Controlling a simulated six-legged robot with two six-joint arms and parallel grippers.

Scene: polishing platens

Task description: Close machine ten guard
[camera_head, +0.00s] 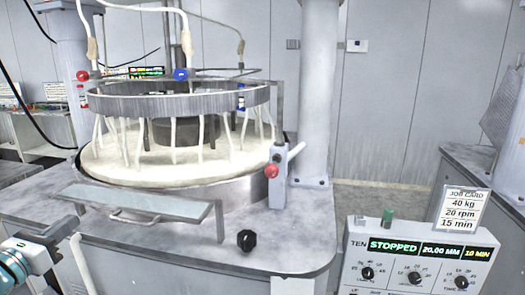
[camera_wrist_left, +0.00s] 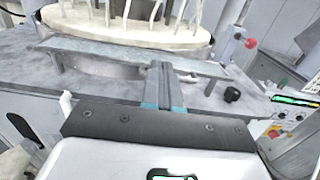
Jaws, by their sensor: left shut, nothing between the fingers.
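The guard of machine ten appears to be the flat grey panel (camera_head: 175,205) with a bar handle (camera_head: 135,216) on its front edge. It lies out nearly level in front of the round polishing platen (camera_head: 105,165). The panel also shows in the left wrist view (camera_wrist_left: 110,62). My left gripper (camera_head: 66,228) is at the lower left in the head view, in front of the panel's left end. In the left wrist view its fingers (camera_wrist_left: 163,72) are together and empty, overlapping the panel in the picture; contact cannot be told. My right gripper is out of view.
A control panel (camera_head: 415,245) marked TEN reads STOPPED, with a job card (camera_head: 463,208) above it. A black knob (camera_head: 246,240) and a red-knobbed lever (camera_head: 272,170) stand right of the panel. A pale column (camera_head: 318,90) rises behind.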

